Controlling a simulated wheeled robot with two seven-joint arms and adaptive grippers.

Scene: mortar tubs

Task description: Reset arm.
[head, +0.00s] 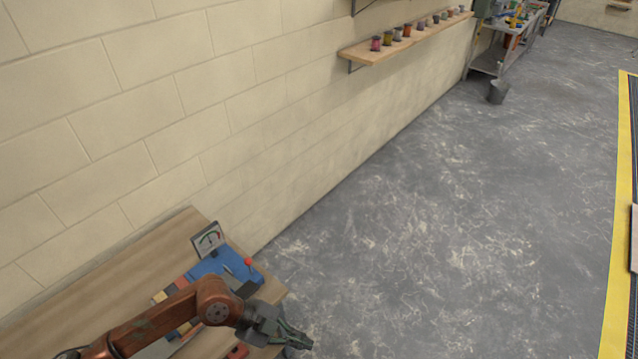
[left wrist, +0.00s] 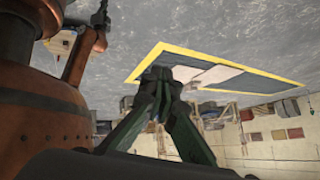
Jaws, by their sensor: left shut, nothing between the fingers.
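My left arm comes in from the lower left in the head view. Its left gripper (head: 296,340) is past the right end of a wooden workbench (head: 130,278), near the bottom edge of the picture. In the left wrist view the left gripper's dark green fingers (left wrist: 163,76) meet at their tips, shut with nothing held.
On the bench are a gauge (head: 208,240) and a blue device with a red knob (head: 226,268). A block wall (head: 150,100) runs behind. A shelf (head: 372,54) carries several small jars. A bucket (head: 498,91) stands on the floor. The grey floor (head: 440,230) is largely clear.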

